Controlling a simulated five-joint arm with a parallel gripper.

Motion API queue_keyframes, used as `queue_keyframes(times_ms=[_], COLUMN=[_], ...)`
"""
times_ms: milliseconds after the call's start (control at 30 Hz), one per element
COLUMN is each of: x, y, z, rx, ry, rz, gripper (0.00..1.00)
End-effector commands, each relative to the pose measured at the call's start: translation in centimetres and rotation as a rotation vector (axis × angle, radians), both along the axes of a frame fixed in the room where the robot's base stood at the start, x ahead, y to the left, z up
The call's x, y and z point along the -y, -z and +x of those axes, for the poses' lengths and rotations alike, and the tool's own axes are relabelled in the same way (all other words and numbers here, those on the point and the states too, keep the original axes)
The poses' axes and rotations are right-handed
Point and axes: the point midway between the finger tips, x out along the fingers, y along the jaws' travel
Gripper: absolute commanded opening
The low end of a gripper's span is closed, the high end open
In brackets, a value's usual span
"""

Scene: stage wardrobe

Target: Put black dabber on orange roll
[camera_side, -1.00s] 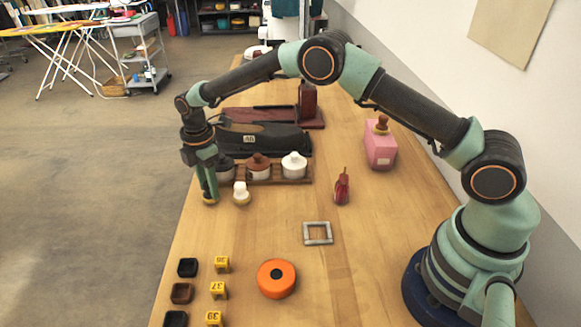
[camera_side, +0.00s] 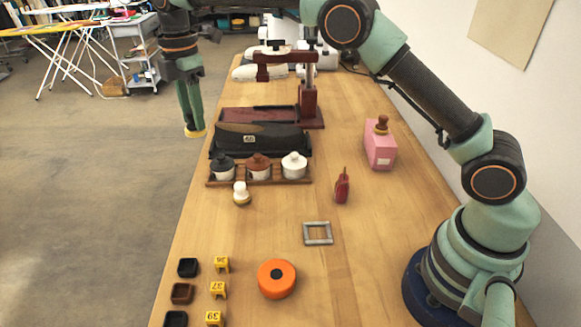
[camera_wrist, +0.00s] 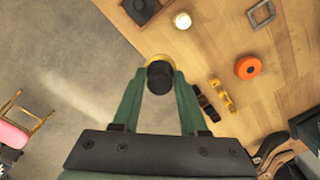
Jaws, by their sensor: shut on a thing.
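My gripper (camera_side: 190,122) is high in the air, left of the table's left edge in the side view, fingers pointing down. It is shut on the black dabber, which shows between the fingertips in the wrist view (camera_wrist: 159,77) with a black body and yellow rim; in the side view only its yellow end (camera_side: 196,133) shows clearly. The orange roll (camera_side: 277,288) lies flat on the near part of the table, with a dark centre on top. It also shows in the wrist view (camera_wrist: 240,70), well apart from my gripper. Nothing sits on it.
A white dabber (camera_side: 241,194) stands before a rack (camera_side: 272,183) of three lidded pots. A grey square frame (camera_side: 317,242), a small red item (camera_side: 342,187), a pink bottle (camera_side: 381,153) and yellow number markers (camera_side: 219,290) surround the roll at some distance.

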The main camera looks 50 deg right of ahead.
Motion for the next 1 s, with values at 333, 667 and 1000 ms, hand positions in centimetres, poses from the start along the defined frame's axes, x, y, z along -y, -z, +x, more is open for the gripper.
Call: queue_keyframes(times_ms=[333, 667, 1000], x=[-3.4, -5.7, -5.6], y=[-3.4, -5.3, -4.7], z=[-5.4, -14.2, -23.5], rx=[0.003, 0.004, 0.004], ry=[-0.006, -0.005, -0.004], rz=[0.001, 0.002, 0.003], gripper=[0.00, 0.00, 0.00])
